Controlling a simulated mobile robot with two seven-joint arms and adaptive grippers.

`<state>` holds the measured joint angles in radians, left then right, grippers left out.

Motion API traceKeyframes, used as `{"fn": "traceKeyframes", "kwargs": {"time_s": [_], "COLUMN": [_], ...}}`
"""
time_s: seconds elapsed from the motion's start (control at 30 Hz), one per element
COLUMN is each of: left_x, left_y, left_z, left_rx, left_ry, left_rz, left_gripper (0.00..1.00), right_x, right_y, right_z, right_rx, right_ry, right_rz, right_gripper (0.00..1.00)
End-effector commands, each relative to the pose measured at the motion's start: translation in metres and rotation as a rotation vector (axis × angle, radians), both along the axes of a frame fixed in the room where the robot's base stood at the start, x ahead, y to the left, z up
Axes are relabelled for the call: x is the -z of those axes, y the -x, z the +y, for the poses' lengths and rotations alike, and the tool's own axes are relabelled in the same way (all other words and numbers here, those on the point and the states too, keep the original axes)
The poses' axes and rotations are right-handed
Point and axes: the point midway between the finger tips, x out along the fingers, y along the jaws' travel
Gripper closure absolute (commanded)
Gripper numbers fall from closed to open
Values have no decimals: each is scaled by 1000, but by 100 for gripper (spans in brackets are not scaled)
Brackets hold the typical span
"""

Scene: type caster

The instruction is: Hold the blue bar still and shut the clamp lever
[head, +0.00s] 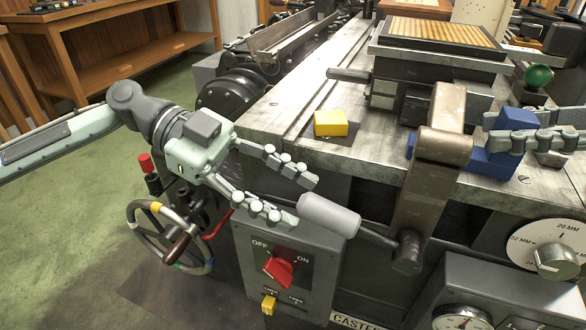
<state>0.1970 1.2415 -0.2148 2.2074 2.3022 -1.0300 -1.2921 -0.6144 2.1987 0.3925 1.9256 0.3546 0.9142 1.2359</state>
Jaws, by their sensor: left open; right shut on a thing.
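The blue bar (480,162) lies on the machine bed at the right, partly hidden by the brown clamp arm (447,120). My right gripper (503,132) comes in from the right and is shut on the blue bar's raised part. The clamp lever has a light grey cylindrical handle (332,215) on a dark rod, which runs to a pivot at the lower end of the brown clamp arm. My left gripper (307,200) is open. Its fingertips are at the handle's left end; I cannot tell whether they touch it.
A yellow block (330,123) sits on the machine bed (290,122). Below the handle is a control box (325,262) with a red switch (279,268). A handwheel (148,236) stands below my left arm. A dial (549,250) is at the lower right.

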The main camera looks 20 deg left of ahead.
Motion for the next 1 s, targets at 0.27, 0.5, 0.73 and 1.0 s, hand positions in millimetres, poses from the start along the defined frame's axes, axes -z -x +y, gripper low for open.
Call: {"fn": "traceKeyframes", "kwargs": {"time_s": [0.27,0.5,0.73,1.0], "left_x": [-16,-24,-24,-28], "left_y": [0,1,1,-1], "left_z": [44,60,62,61], "left_rx": [-1,2,3,4], "left_ry": [1,1,1,2], "left_rz": [2,-1,-1,10], "left_gripper": [53,53,53,76], "right_x": [0,0,0,0], "right_y": [0,0,0,0], "right_z": [0,0,0,0], "right_rx": [0,0,0,0], "right_ry": [0,0,0,0], "right_rz": [0,0,0,0], "right_gripper": [100,100,100,100]}}
